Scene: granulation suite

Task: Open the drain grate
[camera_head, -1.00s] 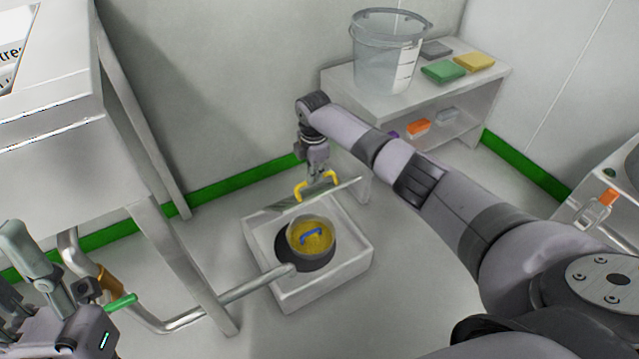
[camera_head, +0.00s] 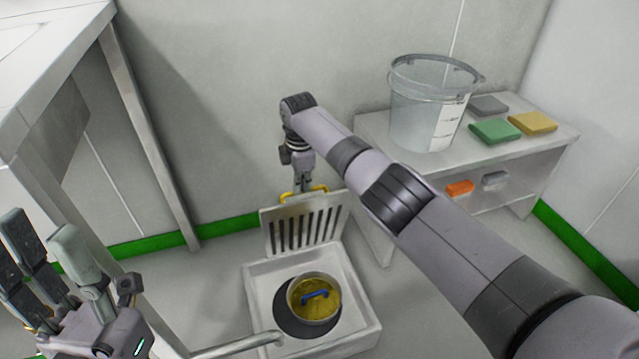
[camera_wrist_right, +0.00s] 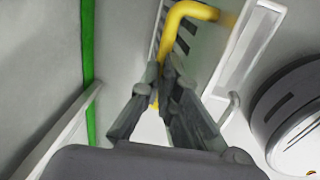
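The drain grate (camera_head: 306,228) is a slotted metal plate standing nearly upright at the back edge of the white drain box (camera_head: 362,315). Its yellow handle (camera_head: 319,190) is at the upper edge and also shows in the right wrist view (camera_wrist_right: 194,12). My right gripper (camera_head: 303,189) is at the handle, behind the grate's top edge. In the wrist view its fingers (camera_wrist_right: 165,75) close around the yellow bar. My left gripper (camera_head: 45,245) is at the lower left, fingers apart and empty. The drain box is uncovered.
Inside the box is a round yellow strainer (camera_head: 326,311) with a blue handle (camera_head: 314,295), beside a dark round opening (camera_head: 290,322). A metal pipe (camera_head: 235,347) reaches the box from the left. A bench (camera_head: 550,140) with a clear bucket (camera_head: 425,110) stands at right.

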